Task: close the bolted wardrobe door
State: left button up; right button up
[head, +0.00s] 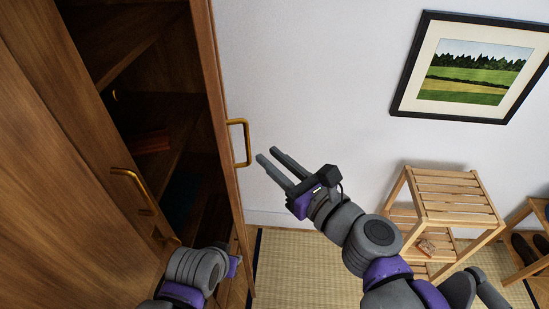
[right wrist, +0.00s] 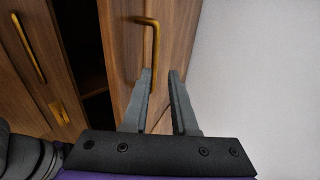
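The wooden wardrobe's right door (head: 216,100) stands open, seen nearly edge-on in the head view, with a brass handle (head: 240,142) on its outer face. The same door (right wrist: 128,68) and handle (right wrist: 153,48) show in the right wrist view. The left door (head: 60,170) looks closed and has its own brass handle (head: 132,186). A brass bolt-like fitting (right wrist: 59,112) sits near that door's edge. My right gripper (head: 268,155) is open and empty, its fingertips just right of and below the open door's handle. My left arm is low by the wardrobe; its fingers are hidden.
Dark shelves (head: 150,105) show inside the wardrobe. A slatted wooden stand (head: 452,194) is at the right, with a shoe rack (head: 525,243) beyond it. A framed picture (head: 470,72) hangs on the white wall. Tatami floor (head: 295,265) lies clear below my right gripper.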

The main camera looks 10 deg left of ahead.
jog(key=shift+s+d, duration=0.1)
dwell(0.4)
jog(key=v, duration=1)
jog(key=shift+s+d+b, duration=0.25)
jog(key=shift+s+b, duration=0.05)
